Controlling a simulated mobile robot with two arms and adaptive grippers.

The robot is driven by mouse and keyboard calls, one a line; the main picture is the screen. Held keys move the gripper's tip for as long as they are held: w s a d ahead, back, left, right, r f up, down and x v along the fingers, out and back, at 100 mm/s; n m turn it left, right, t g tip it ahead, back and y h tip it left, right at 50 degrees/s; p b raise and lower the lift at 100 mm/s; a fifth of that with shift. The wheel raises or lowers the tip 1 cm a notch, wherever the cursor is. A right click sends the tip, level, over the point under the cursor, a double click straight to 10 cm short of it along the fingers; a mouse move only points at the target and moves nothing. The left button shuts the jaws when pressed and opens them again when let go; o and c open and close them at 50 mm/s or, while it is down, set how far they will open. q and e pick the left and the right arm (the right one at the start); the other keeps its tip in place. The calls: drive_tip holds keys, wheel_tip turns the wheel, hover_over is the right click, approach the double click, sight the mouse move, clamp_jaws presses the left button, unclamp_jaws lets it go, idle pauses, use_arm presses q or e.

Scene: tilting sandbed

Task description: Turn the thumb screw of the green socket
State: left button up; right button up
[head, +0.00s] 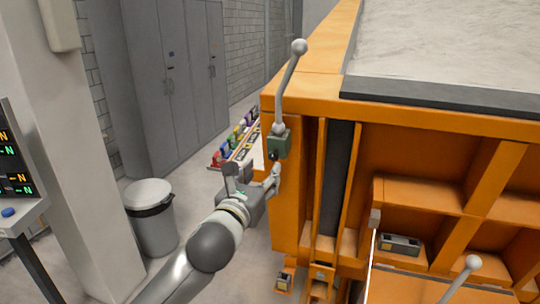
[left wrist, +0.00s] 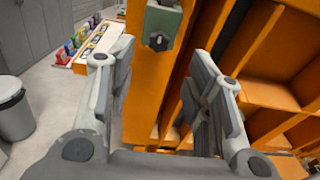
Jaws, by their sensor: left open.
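The green socket (head: 279,144) is fixed to the corner post of the orange sandbed frame. A grey lever (head: 288,88) with a ball end stands up out of it, leaning slightly right. The dark thumb screw (head: 273,155) is on the socket's face; in the left wrist view the thumb screw (left wrist: 158,41) shows as a black knob on the green socket (left wrist: 162,22). My left gripper (head: 254,173) is just below and left of the socket. In the left wrist view its fingers (left wrist: 163,62) are wide apart and empty, with the screw above the gap. My right gripper is out of view.
A grey bin (head: 151,216) and a pale pillar (head: 75,150) stand at left. Several coloured items (head: 232,140) sit on a surface behind the gripper. A second ball-ended lever (head: 473,262) shows at lower right. The orange frame (head: 290,200) borders the gripper's right side.

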sight(273, 157)
use_arm(q)
drive_tip(key=p+x, duration=0.2)
drive_tip(key=x, duration=0.6)
drive_tip(key=shift+w+f, duration=0.1)
drive_tip(key=shift+a, duration=0.1)
clamp_jaws()
